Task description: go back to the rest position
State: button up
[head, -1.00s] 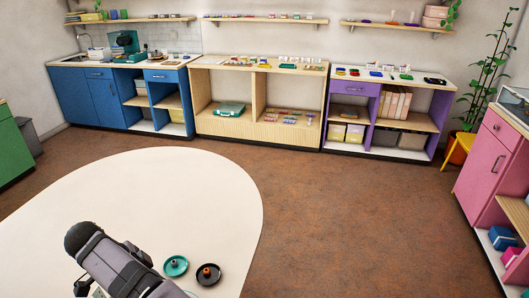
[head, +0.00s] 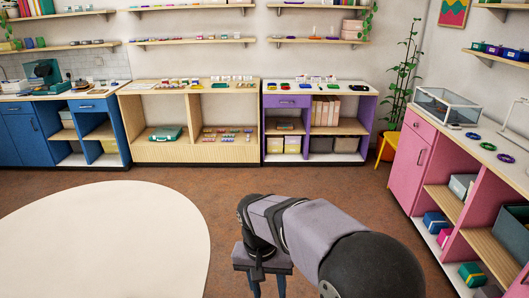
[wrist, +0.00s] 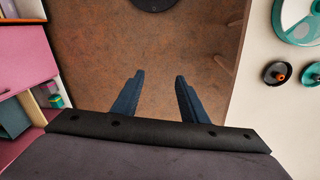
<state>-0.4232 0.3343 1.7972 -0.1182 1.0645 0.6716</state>
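My gripper (head: 266,284) shows at the bottom of the head view, below my raised arm, with its fingers pointing down. In the wrist view my gripper (wrist: 156,98) has its two blue fingers apart, with only brown floor between them. It is open and holds nothing. It hangs over the floor, clear of the table and the pink cabinet.
A cream round-edged table (head: 110,240) lies at left. In the wrist view its top (wrist: 262,120) carries a black dish (wrist: 277,73) and a teal dish (wrist: 312,74). A pink cabinet (head: 412,165) stands at right. Floor between them is open.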

jog(key=s+d+f+n, duration=0.1)
jog(key=s+d, duration=0.6)
jog(key=s+d+f+n+y+p, duration=0.1)
jog(key=s+d+f, duration=0.1)
jog(key=s+d, duration=0.5)
jog(key=shift+s+f, duration=0.25)
jog(key=shift+s, duration=0.2)
